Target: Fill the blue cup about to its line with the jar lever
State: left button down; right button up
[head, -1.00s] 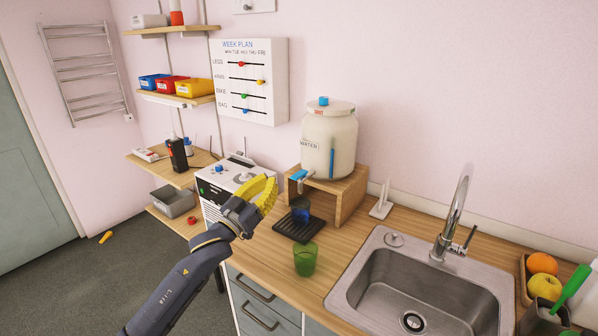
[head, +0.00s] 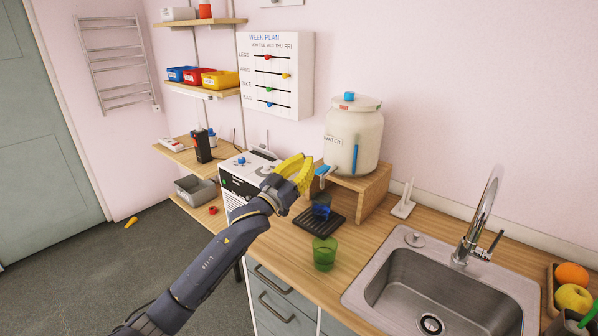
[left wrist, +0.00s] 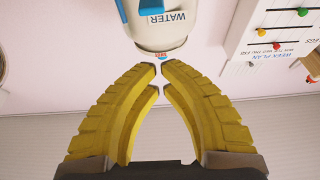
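The cream water jar (head: 354,135) stands on a wooden stand, with its blue lever (head: 322,170) at the lower left. The blue cup (head: 321,207) stands upright on a black ribbed tray (head: 305,222) below the lever; its line and water level are too small to tell. My left gripper (head: 308,172), with yellow fingers, is just left of the lever, above the tray. Its fingertips (left wrist: 160,67) come together with nothing between them in the left wrist view, where the jar (left wrist: 155,30) shows upside down. My right gripper is not in view.
A green cup (head: 325,253) stands on the counter in front of the tray. A white appliance (head: 240,187) is left of the tray. The sink (head: 440,290) and tap (head: 480,220) are at right. A white upright holder (head: 404,203) stands right of the jar stand.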

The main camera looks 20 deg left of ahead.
aim_at(315, 172)
pick_arm(q)
jog(key=x, duration=0.4)
jog(key=shift+w+d, duration=0.15)
jog(key=shift+w, duration=0.25)
jog(key=shift+s+f, duration=0.1)
jog(key=shift+f, duration=1.8)
jog(key=f+t, duration=0.1)
jog(key=s+f+t+h, duration=0.1)
jog(key=shift+a+f+t, duration=0.25)
jog(key=shift+f+t, duration=0.05)
